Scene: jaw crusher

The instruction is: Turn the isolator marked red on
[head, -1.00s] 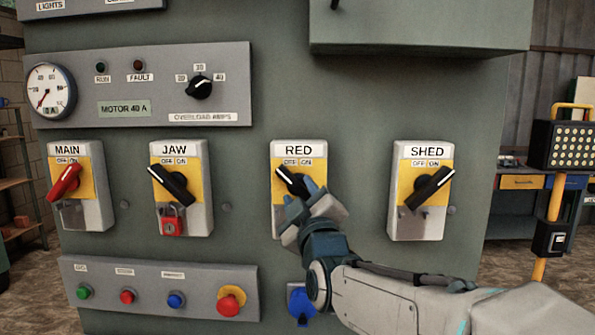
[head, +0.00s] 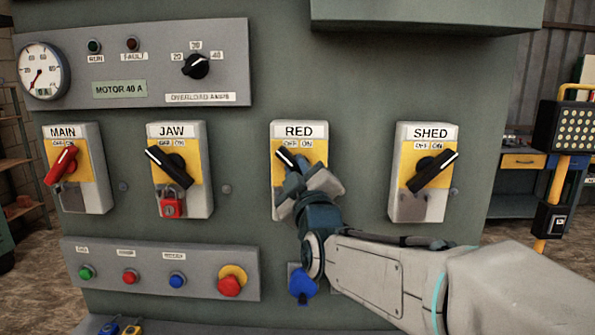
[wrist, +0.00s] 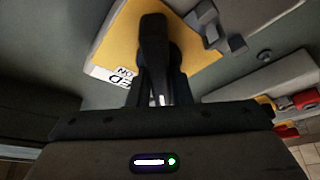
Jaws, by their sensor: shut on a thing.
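The isolator marked RED (head: 299,131) is a grey box with a yellow plate and a black rotary handle (head: 285,155). Its handle tilts up to the left, toward the OFF label. In the head view my gripper (head: 302,176) is at this handle from below right and hides its lower part. In the wrist view the black handle (wrist: 153,40) stands between my fingers (wrist: 160,88), which are shut on it. The RED label shows upside down there, partly cut off.
The JAW isolator (head: 172,131) to the left carries a red padlock (head: 171,208). The MAIN isolator (head: 65,132) has a red handle. The SHED isolator (head: 430,133) is to the right. A button strip (head: 205,275) and a blue part (head: 302,284) are below.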

